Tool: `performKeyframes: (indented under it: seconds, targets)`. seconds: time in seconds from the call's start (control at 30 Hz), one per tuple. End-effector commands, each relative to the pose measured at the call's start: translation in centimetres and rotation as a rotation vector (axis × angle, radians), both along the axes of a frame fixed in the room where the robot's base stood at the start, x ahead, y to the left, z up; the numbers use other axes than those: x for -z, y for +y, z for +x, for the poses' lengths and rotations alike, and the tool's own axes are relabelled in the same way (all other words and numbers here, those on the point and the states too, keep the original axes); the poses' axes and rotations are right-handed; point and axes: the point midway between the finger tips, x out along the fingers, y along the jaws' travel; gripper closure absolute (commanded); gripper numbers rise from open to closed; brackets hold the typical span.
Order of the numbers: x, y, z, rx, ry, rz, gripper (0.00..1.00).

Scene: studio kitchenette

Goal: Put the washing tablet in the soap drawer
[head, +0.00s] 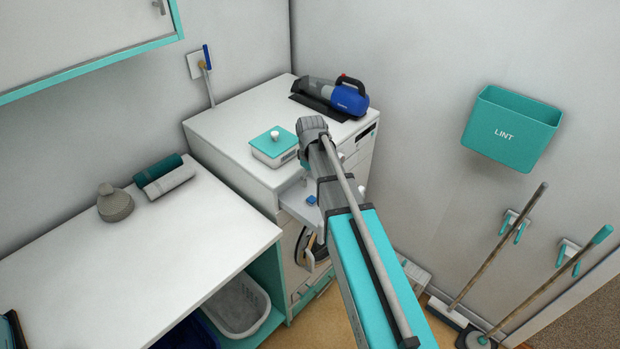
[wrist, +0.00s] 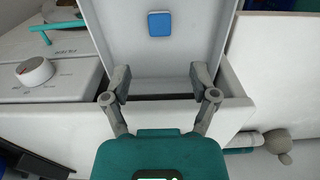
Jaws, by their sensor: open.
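The washing tablet is a small blue block (wrist: 159,24) lying on the floor of the pale soap drawer (wrist: 110,22), between its side walls. The drawer is pulled out of the washing machine's front. In the head view the tablet (head: 311,200) shows in the open drawer (head: 296,208). My gripper (wrist: 159,76) is open and empty, its two fingers spread over the drawer in the wrist view. The tablet is apart from the fingers, above them in the picture. In the head view my arm hides the gripper and part of the drawer.
On the white washing machine (head: 225,125) stand a teal-lidded box (head: 272,146) and a blue handheld vacuum (head: 350,98). A dial (wrist: 35,71) is beside the drawer. A white counter (head: 130,255) is at left, a lint bin (head: 511,128) on the right wall.

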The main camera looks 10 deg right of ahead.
Motion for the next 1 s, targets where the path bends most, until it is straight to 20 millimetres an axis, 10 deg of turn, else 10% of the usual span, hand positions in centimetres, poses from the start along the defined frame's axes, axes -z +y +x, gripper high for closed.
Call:
performKeyframes:
  seconds: [1.0]
  targets:
    - [-3.1, 0.0, 0.0, 0.001, 0.000, 0.000, 0.24]
